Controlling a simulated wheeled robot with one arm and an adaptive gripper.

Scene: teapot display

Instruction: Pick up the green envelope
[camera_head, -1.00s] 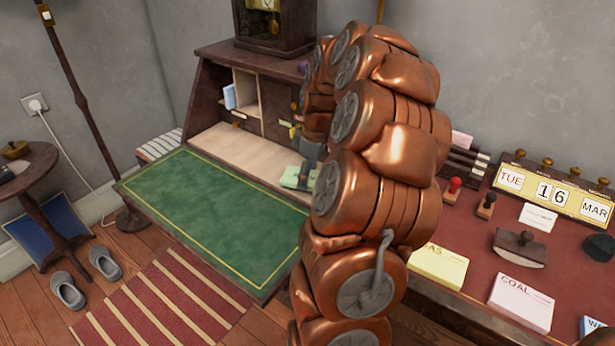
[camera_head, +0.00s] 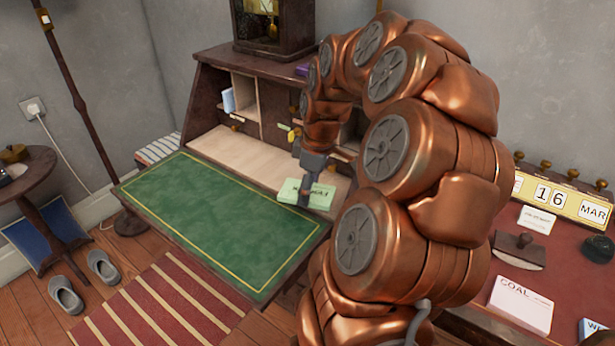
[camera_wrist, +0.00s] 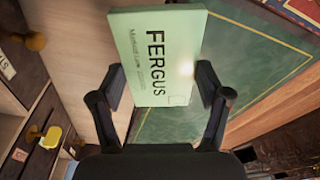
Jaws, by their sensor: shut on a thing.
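The pale green envelope (camera_head: 322,200) is a thick block with dark lettering, at the right end of the fold-down desk. In the wrist view the envelope (camera_wrist: 155,45) reads "FERGUS" and sits between the two dark fingers. My gripper (camera_head: 305,196) is shut on it, one finger at each side, also in the wrist view (camera_wrist: 161,90). I cannot tell whether the envelope touches the desk or hangs slightly above it.
The desk has a green leather panel (camera_head: 215,215), clear of objects. Behind it is an open cabinet with compartments and a clock (camera_head: 270,25) on top. At right, a red-topped table (camera_head: 470,270) holds a "COAL" pad (camera_head: 522,303), a stamp and a calendar (camera_head: 560,200).

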